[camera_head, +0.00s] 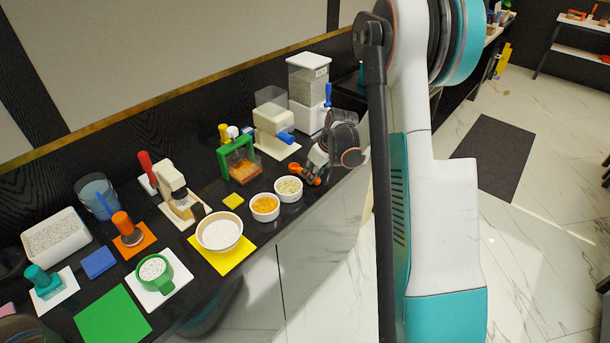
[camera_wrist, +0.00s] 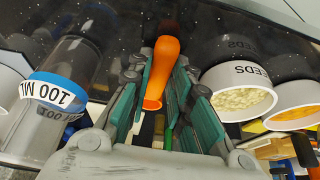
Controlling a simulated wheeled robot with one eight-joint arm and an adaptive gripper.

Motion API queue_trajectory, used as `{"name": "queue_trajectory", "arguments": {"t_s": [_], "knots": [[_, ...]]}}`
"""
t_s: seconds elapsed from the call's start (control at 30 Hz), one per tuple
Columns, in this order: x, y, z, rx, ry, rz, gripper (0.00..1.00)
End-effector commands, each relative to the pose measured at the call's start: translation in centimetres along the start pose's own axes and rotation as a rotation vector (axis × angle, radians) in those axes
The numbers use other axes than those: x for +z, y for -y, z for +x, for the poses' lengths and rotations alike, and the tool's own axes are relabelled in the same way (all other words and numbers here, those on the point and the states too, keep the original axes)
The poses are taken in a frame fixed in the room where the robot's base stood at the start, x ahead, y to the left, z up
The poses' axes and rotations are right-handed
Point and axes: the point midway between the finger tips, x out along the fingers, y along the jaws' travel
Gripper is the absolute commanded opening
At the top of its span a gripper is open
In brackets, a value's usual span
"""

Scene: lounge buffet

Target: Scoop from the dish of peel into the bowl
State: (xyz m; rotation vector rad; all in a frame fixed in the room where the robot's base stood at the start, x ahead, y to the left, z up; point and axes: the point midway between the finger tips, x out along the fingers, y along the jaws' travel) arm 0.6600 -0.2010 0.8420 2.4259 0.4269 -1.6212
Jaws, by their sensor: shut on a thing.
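My gripper (camera_head: 317,165) is shut on an orange scoop (camera_head: 304,175), just behind and to the right of the seed dish. In the wrist view my gripper (camera_wrist: 160,88) has its fingers on either side of the orange handle (camera_wrist: 162,68); the scoop's far end is unclear. The dish of peel (camera_head: 265,214), white with orange bits, stands left of the seed dish; the wrist view shows part of it (camera_wrist: 300,118) at the right edge. The bowl (camera_head: 220,246), cream with white contents, sits on a yellow mat (camera_head: 240,257) farther left.
A white dish of seeds (camera_head: 288,195) stands between my gripper and the peel; it also shows in the wrist view (camera_wrist: 240,103). A clear cylinder marked 100 ML (camera_wrist: 55,95) is close on the left there. The counter's front edge is close.

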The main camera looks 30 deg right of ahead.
Motion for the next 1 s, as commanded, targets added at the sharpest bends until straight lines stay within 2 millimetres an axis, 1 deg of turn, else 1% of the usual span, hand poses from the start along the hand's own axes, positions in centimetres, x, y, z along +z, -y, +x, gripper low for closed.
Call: {"name": "queue_trajectory", "arguments": {"t_s": [1.0], "knots": [[-1.8,0.0,-4.2,0.000,0.000,0.000,0.00]]}}
